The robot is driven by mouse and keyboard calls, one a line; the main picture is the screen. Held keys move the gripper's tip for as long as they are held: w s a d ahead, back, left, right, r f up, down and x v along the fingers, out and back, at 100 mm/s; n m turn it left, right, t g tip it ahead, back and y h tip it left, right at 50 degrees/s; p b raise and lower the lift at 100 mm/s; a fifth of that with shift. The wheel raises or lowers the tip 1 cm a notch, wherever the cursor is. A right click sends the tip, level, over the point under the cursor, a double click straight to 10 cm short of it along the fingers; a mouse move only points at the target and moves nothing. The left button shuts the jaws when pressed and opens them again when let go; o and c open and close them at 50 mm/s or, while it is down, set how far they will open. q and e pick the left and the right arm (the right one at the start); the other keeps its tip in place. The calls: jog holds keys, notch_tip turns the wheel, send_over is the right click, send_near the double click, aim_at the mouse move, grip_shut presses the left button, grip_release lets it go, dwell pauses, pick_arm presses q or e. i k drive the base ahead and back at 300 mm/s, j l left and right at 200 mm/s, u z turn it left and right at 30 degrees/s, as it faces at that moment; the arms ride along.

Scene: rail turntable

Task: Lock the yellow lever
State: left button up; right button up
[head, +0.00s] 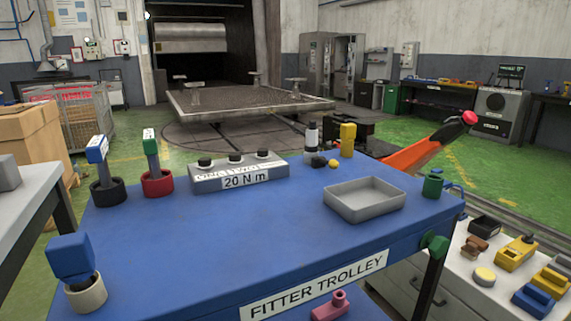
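No lever that is clearly yellow shows in the head view. A long orange lever (410,157) with a black end and a red knob (469,117) rises to the right behind the blue trolley. Its lower end is hidden behind the trolley's far edge. An upright yellow block (348,138) stands at the trolley's far edge; I cannot tell whether it is a lever. Neither of my grippers is in view.
The blue trolley (215,235) fills the foreground, carrying a grey tray (365,213), a grey box marked 20 N m (240,184) and several cups with tools. A bench (455,280) stands right. The turntable (240,112) lies beyond, with open green floor (510,175) at right.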

aim_at(333, 164)
jog(key=k+j+z, duration=0.1)
jog(key=j+z, duration=0.15)
jog(key=k+j+z, duration=0.25)
jog(key=j, duration=0.15)
jog(key=j+z, duration=0.25)
jog(key=i+l, duration=1)
jog(key=i, duration=0.2)
jog(key=u, duration=1.25)
